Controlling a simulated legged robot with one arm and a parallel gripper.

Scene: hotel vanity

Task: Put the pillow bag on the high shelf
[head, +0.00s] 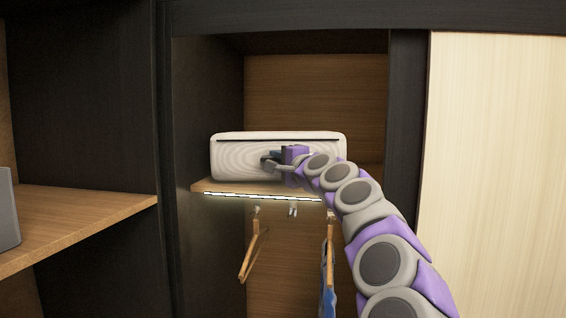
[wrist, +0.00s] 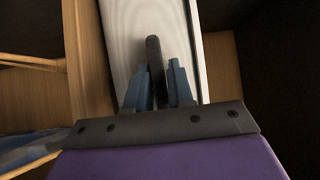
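The pillow bag (head: 235,158) is a pale, rounded box shape with a dark line along its upper front. It appears to sit on the high wooden shelf (head: 205,186) in the closet niche, but its underside contact is hard to judge. My gripper (head: 272,160) is at the front middle of the bag, around its dark handle. In the wrist view, the handle (wrist: 153,55) runs between the two blue-grey fingers of my gripper (wrist: 160,72), with the pale bag (wrist: 118,30) behind. The fingers are apart; whether they press on the handle is unclear.
A light strip (head: 260,197) runs along the shelf's front edge. Wooden hangers (head: 249,255) hang below it, one with blue cloth (head: 328,298). Dark panels (head: 403,120) frame the niche. A lower wooden shelf (head: 80,215) with a grey object (head: 8,210) is at left.

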